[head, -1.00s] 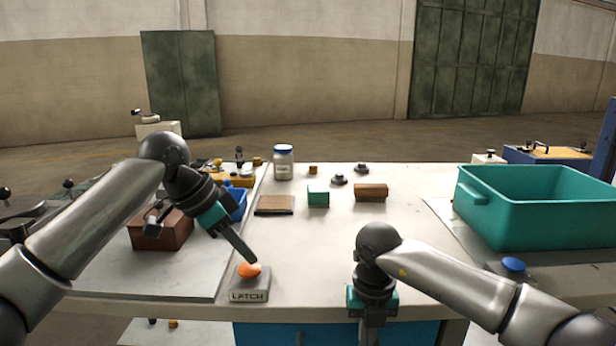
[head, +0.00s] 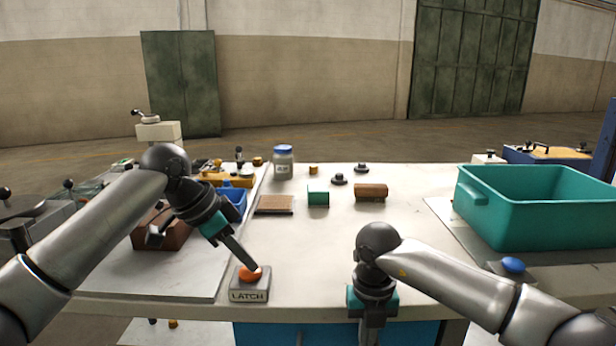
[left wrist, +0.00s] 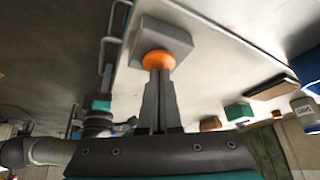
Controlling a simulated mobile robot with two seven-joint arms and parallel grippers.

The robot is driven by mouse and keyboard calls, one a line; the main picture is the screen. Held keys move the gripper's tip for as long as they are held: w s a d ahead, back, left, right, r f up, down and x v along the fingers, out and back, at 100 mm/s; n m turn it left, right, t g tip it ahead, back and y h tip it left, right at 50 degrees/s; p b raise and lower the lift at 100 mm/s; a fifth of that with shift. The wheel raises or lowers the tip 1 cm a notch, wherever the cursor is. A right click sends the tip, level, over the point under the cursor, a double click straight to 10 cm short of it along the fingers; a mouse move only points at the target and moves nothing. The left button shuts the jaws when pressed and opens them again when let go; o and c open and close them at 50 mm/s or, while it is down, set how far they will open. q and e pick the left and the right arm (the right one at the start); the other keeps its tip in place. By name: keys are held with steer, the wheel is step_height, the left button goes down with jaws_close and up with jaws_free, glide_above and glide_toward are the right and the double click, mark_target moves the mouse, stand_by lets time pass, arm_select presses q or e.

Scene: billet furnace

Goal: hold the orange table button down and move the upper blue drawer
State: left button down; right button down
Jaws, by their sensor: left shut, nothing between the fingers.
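The orange button (head: 248,279) sits on a grey block marked LATCH (head: 249,294) at the table's front edge. My left gripper (head: 254,268) is shut and empty, its fingertips touching the top of the button. The left wrist view shows the fingertips against the orange button (left wrist: 158,60) too. The upper blue drawer (head: 270,335) shows only as a strip below the table edge; its lower part is out of frame. My right gripper (head: 370,322) points down in front of the drawer. Its fingertips are cut off, and I cannot tell whether it touches a handle.
A teal bin (head: 535,215) and a blue button (head: 513,265) stand on the right. The table between the arms is clear.

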arm_select(q)
steer(key=shift+f, duration=0.1)
arm_select(e)
steer(key=shift+s, duration=2.6)
steer(key=shift+w, duration=0.2)
steer(key=shift+r, duration=0.1)
